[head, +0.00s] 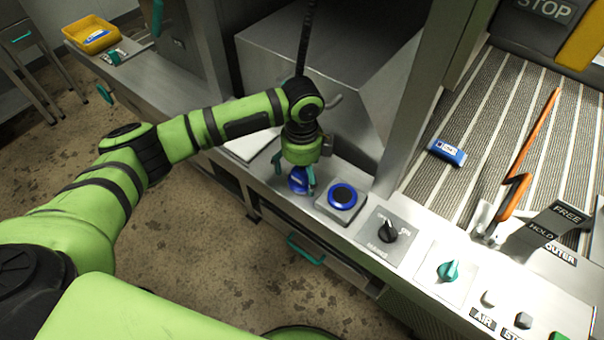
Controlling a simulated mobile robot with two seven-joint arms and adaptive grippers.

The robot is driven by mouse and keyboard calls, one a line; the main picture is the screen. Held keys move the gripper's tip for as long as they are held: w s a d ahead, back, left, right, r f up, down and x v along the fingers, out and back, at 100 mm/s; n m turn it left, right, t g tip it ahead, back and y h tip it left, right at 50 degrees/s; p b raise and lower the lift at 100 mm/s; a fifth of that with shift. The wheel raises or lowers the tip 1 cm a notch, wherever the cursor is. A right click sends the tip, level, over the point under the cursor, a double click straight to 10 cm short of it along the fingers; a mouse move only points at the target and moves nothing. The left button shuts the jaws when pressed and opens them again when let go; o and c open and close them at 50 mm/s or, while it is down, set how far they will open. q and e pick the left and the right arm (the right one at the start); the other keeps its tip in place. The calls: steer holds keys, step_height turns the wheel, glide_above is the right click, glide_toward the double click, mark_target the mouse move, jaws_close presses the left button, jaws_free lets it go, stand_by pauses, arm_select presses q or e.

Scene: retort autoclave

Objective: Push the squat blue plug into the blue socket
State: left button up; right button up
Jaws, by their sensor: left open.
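The squat blue plug (298,181) stands near the front edge of the steel ledge, partly hidden by my left gripper. My left gripper (294,177) points down over it, open, with one teal finger on each side of the plug. I cannot tell whether the fingers touch it. The blue socket (342,196), a blue ring with a dark centre on a square grey block, lies just right of the plug. My right gripper is not in view.
A black rotary switch (387,231) and a teal knob (448,271) sit on the panel right of the socket. An orange lever (516,186) rises farther right. A blue-and-white packet (447,151) lies on the striped belt. A yellow tray (92,35) is at the far left.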

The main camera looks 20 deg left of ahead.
arm_select(q)
steer(key=shift+f, duration=1.15)
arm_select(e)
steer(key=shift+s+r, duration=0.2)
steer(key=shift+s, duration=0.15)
arm_select(q)
steer(key=c, duration=1.1)
steer(key=shift+c, duration=0.3)
steer(key=shift+r, duration=0.1)
